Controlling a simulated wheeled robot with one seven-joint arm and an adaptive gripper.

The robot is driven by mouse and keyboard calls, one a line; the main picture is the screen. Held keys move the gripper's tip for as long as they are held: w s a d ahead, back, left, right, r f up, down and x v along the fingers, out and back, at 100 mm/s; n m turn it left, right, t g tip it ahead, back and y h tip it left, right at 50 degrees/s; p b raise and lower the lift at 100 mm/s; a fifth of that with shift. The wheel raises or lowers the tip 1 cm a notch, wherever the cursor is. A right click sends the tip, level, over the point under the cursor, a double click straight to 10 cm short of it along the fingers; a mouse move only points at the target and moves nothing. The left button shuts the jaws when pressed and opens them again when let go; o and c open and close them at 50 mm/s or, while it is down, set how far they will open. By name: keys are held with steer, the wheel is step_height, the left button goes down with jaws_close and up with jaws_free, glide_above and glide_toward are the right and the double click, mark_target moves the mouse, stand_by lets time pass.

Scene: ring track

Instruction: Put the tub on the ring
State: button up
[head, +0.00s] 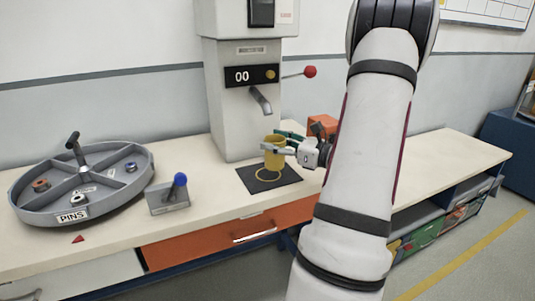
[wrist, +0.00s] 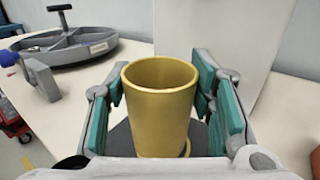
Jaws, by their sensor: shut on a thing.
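The yellow tub (head: 274,157) is upright between the fingers of my gripper (head: 279,144), below the spout of the white dispenser. In the wrist view the tub (wrist: 160,108) is open at the top and looks empty, with a green pad on each side. A yellow ring (head: 267,180) is drawn on a black mat (head: 252,183) under the tub. The ring's near part shows in front of the tub's base, and its far part is hidden. I cannot tell whether the tub touches the mat.
The white dispenser (head: 235,110) with a red-knobbed lever stands behind the mat. A grey divided tray (head: 110,198) marked PINS and a blue-knobbed box (head: 168,197) stand to the left. An orange block (head: 322,126) is behind my gripper. The bench right of my arm is clear.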

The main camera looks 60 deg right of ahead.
steer(key=shift+w+d+f, duration=0.15)
steer(key=shift+w, duration=0.8)
steer(key=f, duration=0.1)
steer(key=w+f+b, duration=0.1)
steer(key=shift+d+f, duration=0.1)
steer(key=shift+f, duration=0.65)
steer(key=shift+f, duration=0.1)
steer(key=o, duration=1.3)
steer(key=shift+s, duration=0.1)
